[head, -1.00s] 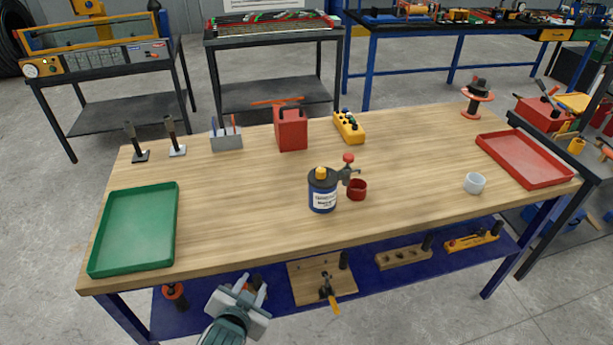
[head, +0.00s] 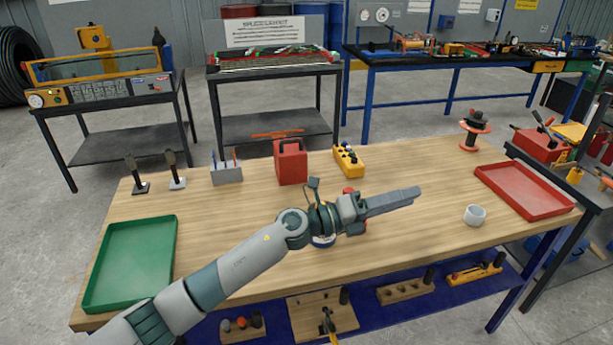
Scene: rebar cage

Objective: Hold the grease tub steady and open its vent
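The grease tub (head: 322,241) stands on the wooden workbench near the middle. My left wrist and gripper hide most of it, and only a blue and white strip near its bottom shows below the wrist. Its top and vent are hidden. My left gripper (head: 405,197) reaches across in front of the tub from the lower left, and its fingers point right, past the tub. The fingers show side-on, so their opening cannot be told. No held object shows at their tips. My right gripper is not in view.
A white cup (head: 475,215) and a red tray (head: 524,190) are at the right, a green tray (head: 130,262) at the left. A red can (head: 291,163) stands behind. The bench between gripper and white cup is clear.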

